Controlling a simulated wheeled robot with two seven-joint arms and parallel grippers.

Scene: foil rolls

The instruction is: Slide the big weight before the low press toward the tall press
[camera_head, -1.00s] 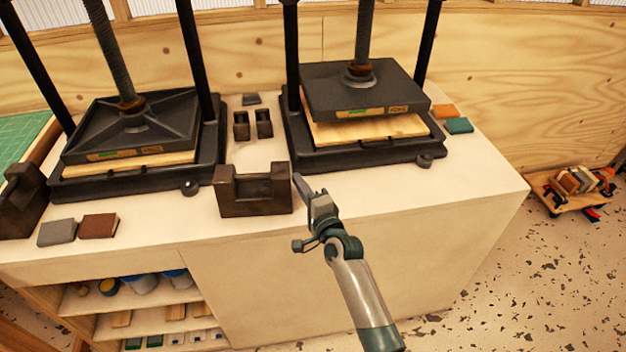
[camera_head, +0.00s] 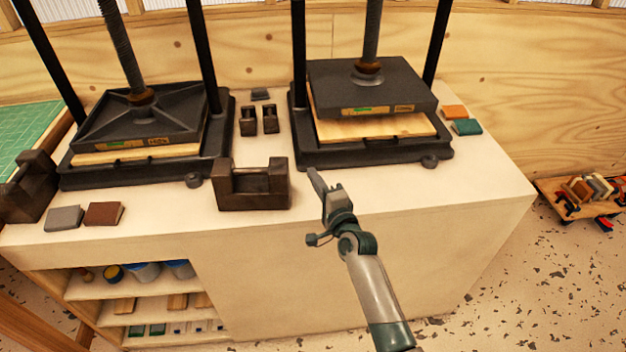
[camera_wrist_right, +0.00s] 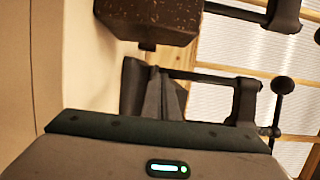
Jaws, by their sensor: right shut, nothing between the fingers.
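A big dark brown U-shaped weight (camera_head: 253,194) stands on the bench's front part, between the two presses. In the right wrist view its speckled block (camera_wrist_right: 150,18) is at the top, beyond my fingers. A second big dark weight (camera_head: 30,192) stands at the far left. The left press (camera_head: 135,125) and the right press (camera_head: 370,95) both have posts cut off by the frame, so I cannot tell which is taller. My right gripper (camera_head: 318,184) is shut and empty, just right of the middle weight with a small gap. My left gripper is not in view.
Two small dark weights (camera_head: 259,120) stand behind the middle weight. Grey (camera_head: 65,218) and brown (camera_head: 104,214) blocks lie front left. Orange and green blocks lie right of the right press. The white bench top (camera_head: 430,185) is clear at front right.

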